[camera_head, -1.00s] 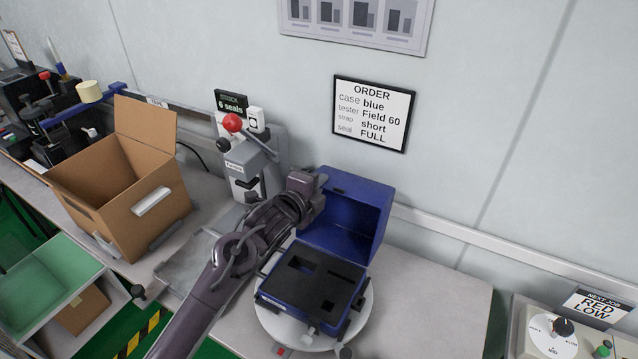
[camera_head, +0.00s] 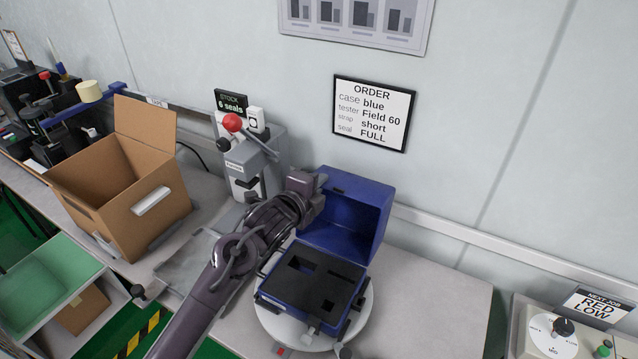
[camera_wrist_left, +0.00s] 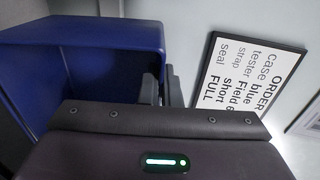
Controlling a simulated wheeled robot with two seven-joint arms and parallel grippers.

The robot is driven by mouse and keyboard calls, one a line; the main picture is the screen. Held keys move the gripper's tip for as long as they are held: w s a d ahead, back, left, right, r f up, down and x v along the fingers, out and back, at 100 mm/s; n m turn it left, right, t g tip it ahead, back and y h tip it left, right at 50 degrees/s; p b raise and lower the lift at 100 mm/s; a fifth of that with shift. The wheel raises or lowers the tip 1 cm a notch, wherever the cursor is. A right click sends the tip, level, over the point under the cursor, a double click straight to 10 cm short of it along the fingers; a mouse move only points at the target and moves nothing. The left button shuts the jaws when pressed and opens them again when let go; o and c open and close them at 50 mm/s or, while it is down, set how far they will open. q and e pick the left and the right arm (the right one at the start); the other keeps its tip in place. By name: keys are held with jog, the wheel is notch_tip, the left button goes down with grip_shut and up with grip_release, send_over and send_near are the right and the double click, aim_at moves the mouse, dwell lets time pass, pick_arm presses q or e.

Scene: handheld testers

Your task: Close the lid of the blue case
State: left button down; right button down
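The blue case (camera_head: 290,306) lies on a round white turntable (camera_head: 268,325), with black foam (camera_head: 318,280) and several cut-outs facing up. Its lid (camera_head: 352,212) stands raised at the back, open toward the front. My left arm reaches in across the case's left side. My left gripper (camera_head: 321,180) is at the lid's upper left edge. In the left wrist view the lid (camera_wrist_left: 85,70) fills the left, and the gripper's dark fingers (camera_wrist_left: 160,86) are close by its edge. Whether they touch or pinch it is unclear. My right gripper is out of view.
An open cardboard box (camera_head: 125,200) stands left on the bench. A sealing press with a red knob (camera_head: 232,123) stands behind my left arm. The order sign (camera_head: 373,113) hangs on the wall. The bench right of the case (camera_head: 430,300) is clear.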

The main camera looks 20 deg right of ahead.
pick_arm(q)
jog(key=shift+s+a+f+b, duration=0.2)
jog(key=shift+s+a+b, duration=0.1)
jog(key=shift+b, duration=0.25)
jog(key=s+a+t+h+b, duration=0.2)
jog(key=s+a+b, duration=0.4)
jog(key=shift+s+t+h, duration=0.15)
jog(key=shift+t+h, duration=0.25)
jog(key=shift+a+f, duration=0.1)
jog(key=shift+f, duration=0.05)
jog(key=c, duration=1.6)
grip_release()
jog(key=shift+c, duration=0.2)
jog(key=shift+a+r, duration=0.1)
jog(key=shift+r, duration=0.2)
